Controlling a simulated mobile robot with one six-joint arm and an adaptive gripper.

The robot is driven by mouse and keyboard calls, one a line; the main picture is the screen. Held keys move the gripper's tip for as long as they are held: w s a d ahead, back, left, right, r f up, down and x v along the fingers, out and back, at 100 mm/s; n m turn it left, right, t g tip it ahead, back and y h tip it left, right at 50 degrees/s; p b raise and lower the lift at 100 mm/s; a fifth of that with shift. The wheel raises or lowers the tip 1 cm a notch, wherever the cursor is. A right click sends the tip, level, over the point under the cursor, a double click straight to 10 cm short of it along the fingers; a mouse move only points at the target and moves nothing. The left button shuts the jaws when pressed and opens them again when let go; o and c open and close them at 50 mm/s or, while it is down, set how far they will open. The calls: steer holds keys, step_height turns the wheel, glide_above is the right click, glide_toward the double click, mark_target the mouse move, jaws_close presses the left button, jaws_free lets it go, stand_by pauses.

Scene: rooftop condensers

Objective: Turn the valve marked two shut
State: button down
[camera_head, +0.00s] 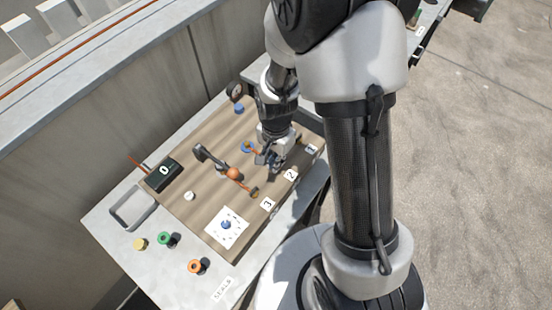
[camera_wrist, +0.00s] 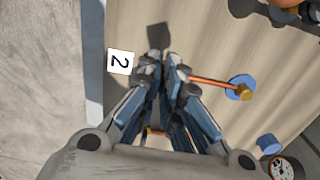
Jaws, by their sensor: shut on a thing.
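The label marked 2 (camera_wrist: 121,62) is a white square at the board's edge; it also shows in the head view (camera_head: 290,174). The valve in line with it has a blue disc (camera_wrist: 236,84), a brass hub (camera_wrist: 244,91) and an orange lever (camera_wrist: 210,81) pointing toward the label side. In the head view the blue disc (camera_head: 246,147) shows just left of my gripper. My gripper (camera_wrist: 165,68) is shut on the lever's outer end; it also shows in the head view (camera_head: 268,160). The fingers hide that end of the lever.
Labels 1 (camera_head: 311,149) and 3 (camera_head: 268,203) flank label 2. A valve with an orange body (camera_head: 233,174) stands near my gripper, beside a black handle (camera_head: 209,155). A black display (camera_head: 163,172) reads 0.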

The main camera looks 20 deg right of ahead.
stand_by(0.3)
steer(key=c, duration=1.8)
jaws_free()
steer(key=shift+r, duration=6.05)
